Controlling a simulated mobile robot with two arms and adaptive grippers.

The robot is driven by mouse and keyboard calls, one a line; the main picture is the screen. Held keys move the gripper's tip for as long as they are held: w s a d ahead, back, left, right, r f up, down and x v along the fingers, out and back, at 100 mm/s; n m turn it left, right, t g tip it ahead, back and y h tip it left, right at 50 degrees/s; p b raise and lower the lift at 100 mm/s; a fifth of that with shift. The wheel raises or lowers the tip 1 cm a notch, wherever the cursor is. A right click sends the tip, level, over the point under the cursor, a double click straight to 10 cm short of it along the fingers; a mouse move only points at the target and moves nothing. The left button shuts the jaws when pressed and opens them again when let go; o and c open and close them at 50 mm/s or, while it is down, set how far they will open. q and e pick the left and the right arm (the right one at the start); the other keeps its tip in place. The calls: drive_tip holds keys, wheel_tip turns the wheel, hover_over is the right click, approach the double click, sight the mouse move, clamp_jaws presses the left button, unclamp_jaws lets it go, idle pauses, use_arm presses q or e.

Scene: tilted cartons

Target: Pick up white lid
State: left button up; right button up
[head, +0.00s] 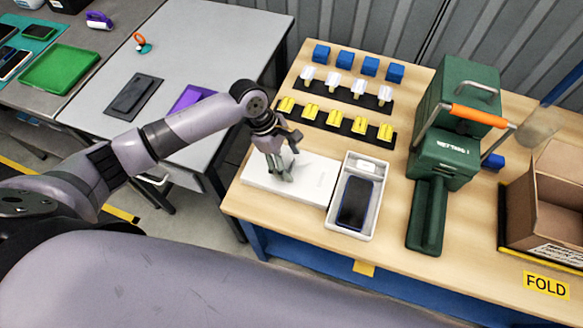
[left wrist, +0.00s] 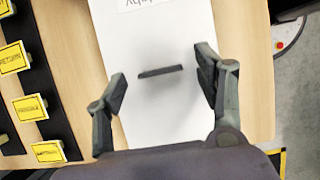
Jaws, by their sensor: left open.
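The white lid (head: 312,180) lies flat on the wooden table, left of an open white box (head: 338,218) that holds a dark phone (head: 355,204). My left gripper (head: 280,172) is over the left part of the lid, pointing down, and hides some of it. In the left wrist view the lid (left wrist: 160,112) runs between the two fingers of my left gripper (left wrist: 163,88), which are wide apart and empty. A short dark bar (left wrist: 160,71) shows against the lid between the fingers. Whether the fingertips touch the lid cannot be told. My right gripper is not in view.
Rows of yellow pieces (head: 333,117), white pieces (head: 337,85) and blue blocks (head: 345,60) stand behind the lid. A green press (head: 448,150) and a cardboard box (head: 550,205) stand to the right. A grey table (head: 200,60) is at the left.

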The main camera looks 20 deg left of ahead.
use_arm(q)
drive_tip(key=shift+d+f, duration=0.2)
drive_tip(key=shift+f, duration=0.2)
drive_tip(key=shift+c, duration=0.2)
drive_tip(key=c, duration=1.1)
